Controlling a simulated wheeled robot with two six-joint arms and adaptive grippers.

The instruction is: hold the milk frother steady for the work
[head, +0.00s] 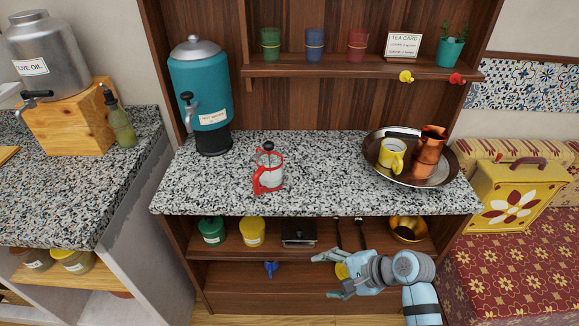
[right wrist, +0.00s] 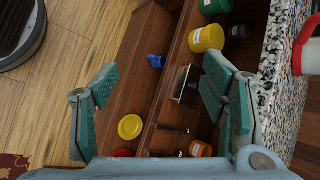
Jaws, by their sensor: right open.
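The milk frother (head: 268,172), a clear vessel with a red frame and handle and a dark top knob, stands upright on the speckled counter (head: 320,185), left of its middle. Part of it shows at the right edge of the right wrist view (right wrist: 308,50). My right gripper (head: 324,275) is open and empty, in front of the lower shelf, below and to the right of the frother and apart from it. Its spread fingers also show in the right wrist view (right wrist: 160,85). My left gripper is not in view.
A teal dispenser (head: 199,95) stands behind the frother on the left. A round metal tray (head: 413,180) with a yellow mug (head: 392,155) and a copper pitcher (head: 430,150) is at the right. The counter between is clear.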

